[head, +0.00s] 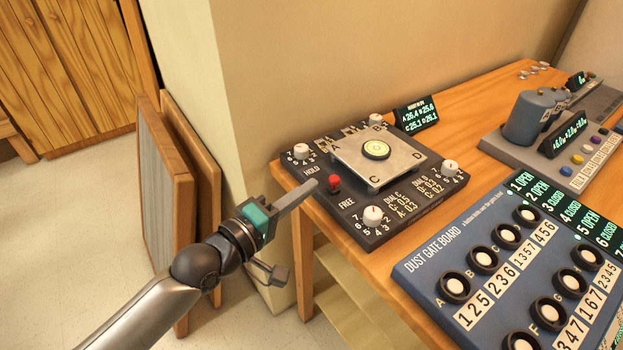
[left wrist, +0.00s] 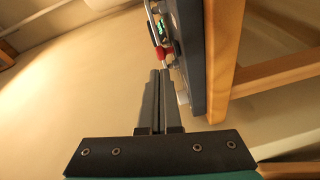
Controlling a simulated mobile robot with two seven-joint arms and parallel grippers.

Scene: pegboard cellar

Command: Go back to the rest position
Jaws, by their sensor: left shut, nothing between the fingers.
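My left gripper (head: 312,186) comes in from the left and is shut and empty. Its fingertips are near the left edge of a dark control box (head: 335,212) with a metal plate (head: 365,160) on top, close to the box's red switch (head: 335,183). Whether they touch the box I cannot tell from the head view. In the left wrist view the shut fingers (left wrist: 160,75) point along the side of the box, and the red switch (left wrist: 160,53) shows just beyond the tips. My right gripper is not in view.
The wooden table (head: 460,122) also bears a blue dust gate board (head: 425,262) at the front and a grey unit (head: 540,150) with cylinders at the back right. Framed panels (head: 165,200) lean on the wall at left. Open floor (head: 60,220) lies at far left.

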